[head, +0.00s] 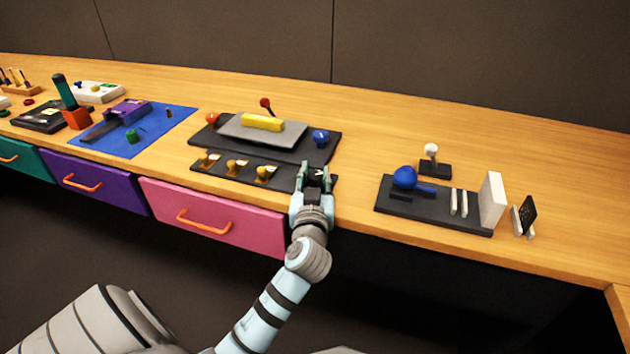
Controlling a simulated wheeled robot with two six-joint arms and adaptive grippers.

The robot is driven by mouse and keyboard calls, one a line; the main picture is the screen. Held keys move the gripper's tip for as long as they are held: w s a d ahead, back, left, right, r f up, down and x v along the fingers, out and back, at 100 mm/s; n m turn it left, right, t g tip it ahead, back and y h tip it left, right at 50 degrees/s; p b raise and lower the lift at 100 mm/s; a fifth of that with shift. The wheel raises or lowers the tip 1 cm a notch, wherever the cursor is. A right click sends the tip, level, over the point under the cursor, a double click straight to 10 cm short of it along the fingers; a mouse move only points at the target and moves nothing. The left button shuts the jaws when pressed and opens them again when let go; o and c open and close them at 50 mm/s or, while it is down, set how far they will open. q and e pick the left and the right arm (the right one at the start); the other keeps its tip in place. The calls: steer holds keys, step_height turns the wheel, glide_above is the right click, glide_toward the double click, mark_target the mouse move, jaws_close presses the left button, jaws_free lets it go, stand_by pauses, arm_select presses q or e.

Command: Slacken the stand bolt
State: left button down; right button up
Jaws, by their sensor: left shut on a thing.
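My left gripper (315,172) is at the right end of a low black strip (216,171) along the table's front edge. It is shut on a small part there, mostly hidden between its fingers. Several small gold-and-white knobs sit on the strip to its left, the nearest one (264,172) just beside the gripper. I cannot tell for certain which part is the stand bolt. My right gripper is not in view.
Behind the strip is a black panel (322,152) with a yellow block (262,122), red knobs and a blue knob (320,137).

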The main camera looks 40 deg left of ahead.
mark_target(315, 175)
arm_select(q)
steer(key=shift+n+g+y, duration=0.4)
steer(key=shift+y, duration=0.1)
steer(key=shift+b, duration=0.3)
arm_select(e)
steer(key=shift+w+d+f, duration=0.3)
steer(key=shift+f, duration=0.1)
arm_select(q)
steer(key=c, duration=1.2)
jaws_free()
steer(key=shift+c, duration=0.2)
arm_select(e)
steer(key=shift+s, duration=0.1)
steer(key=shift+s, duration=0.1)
arm_select(q)
steer(key=shift+r, duration=0.1)
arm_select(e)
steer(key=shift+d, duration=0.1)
arm_select(q)
step_height(315, 175, up, 10)
steer(key=shift+f, duration=0.1)
